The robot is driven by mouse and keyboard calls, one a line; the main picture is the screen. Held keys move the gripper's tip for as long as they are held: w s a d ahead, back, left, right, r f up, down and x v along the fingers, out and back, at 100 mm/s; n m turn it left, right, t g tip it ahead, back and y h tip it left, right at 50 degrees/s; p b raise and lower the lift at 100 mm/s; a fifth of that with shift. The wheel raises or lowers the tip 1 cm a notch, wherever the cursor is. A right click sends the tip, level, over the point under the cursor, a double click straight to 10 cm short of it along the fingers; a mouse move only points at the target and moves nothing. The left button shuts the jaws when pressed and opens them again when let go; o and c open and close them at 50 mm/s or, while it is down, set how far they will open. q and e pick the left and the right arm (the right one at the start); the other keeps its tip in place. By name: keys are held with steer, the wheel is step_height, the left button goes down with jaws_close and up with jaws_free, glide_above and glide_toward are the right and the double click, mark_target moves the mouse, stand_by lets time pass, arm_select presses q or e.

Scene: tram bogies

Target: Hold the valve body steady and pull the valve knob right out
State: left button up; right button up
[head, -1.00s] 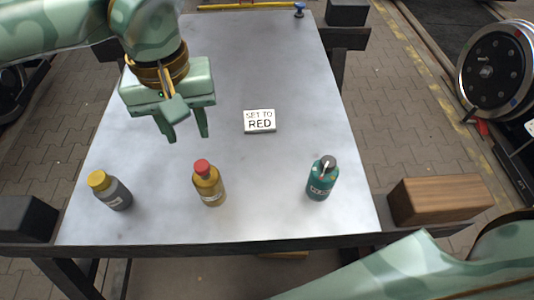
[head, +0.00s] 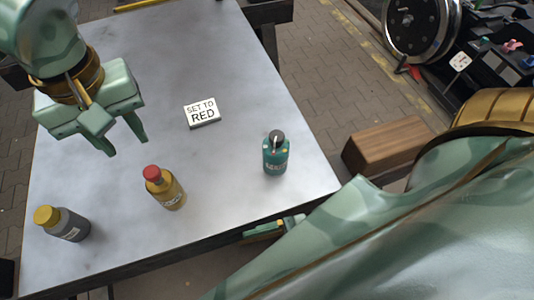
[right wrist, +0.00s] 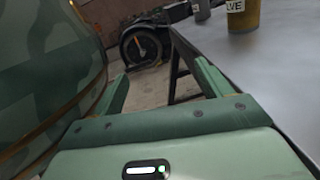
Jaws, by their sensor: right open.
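A gold bottle-shaped body with a red top (head: 165,188) stands upright on the table. In the right wrist view this gold body (right wrist: 243,18) shows a label ending in "LVE". A grey body with a yellow knob (head: 63,223) stands to its left, and a teal body with a dark top (head: 275,153) to its right. My left gripper (head: 126,147) is open and empty above the table, up and left of the gold body. My right gripper (head: 272,229) shows at the table's near edge, partly hidden by my arm. In its wrist view (right wrist: 163,85) it is open and empty.
The grey metal table (head: 150,80) carries a "SET TO RED" sign (head: 202,113) behind the bodies. A wooden block (head: 387,145) lies right of the table. The tabletop between the bodies is clear.

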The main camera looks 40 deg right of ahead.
steer(key=w+r+t+h, duration=0.1)
steer(key=w+r+t, duration=0.1)
steer(key=w, duration=0.3)
steer(key=m+t+h, duration=0.3)
glide_toward(180, 192)
steer(key=x, duration=1.2)
steer(key=shift+w+a, duration=0.15)
steer(key=shift+a, duration=0.05)
